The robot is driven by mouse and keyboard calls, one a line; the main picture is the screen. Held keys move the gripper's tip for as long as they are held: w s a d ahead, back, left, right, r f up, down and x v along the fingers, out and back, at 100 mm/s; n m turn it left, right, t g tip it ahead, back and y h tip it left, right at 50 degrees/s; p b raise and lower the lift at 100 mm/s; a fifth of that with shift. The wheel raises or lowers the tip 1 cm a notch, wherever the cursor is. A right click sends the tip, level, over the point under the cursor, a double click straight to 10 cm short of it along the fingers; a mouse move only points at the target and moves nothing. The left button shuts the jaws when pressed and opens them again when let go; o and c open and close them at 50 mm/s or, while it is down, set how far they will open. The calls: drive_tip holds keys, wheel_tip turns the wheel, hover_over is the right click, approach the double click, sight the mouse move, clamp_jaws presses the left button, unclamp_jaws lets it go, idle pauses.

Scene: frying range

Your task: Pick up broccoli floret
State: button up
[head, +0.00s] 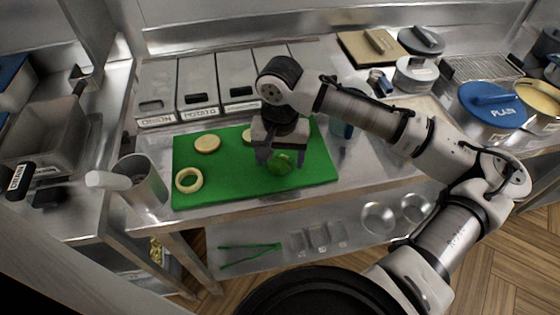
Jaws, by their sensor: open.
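The broccoli floret (279,165) is a small green lump on the green cutting board (230,190), right of the board's middle. My gripper (281,163) points down over the board with its two fingers apart, one to each side of the floret as seen here. The floret lies between or just beyond the fingertips; I cannot tell the exact depth or whether they touch it. My gripper holds nothing that I can make out.
On the board lie an onion ring (189,180) and a pale round slice (207,143); another slice (248,135) is partly hidden by my gripper. Lidded bins (197,85) stand behind. A metal pitcher (141,180) stands left, a blue-lidded pot (492,105) right. Green tongs (250,254) lie on the lower shelf.

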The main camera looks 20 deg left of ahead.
drive_tip(key=c, duration=0.8)
drive_tip(key=shift+c, duration=0.2)
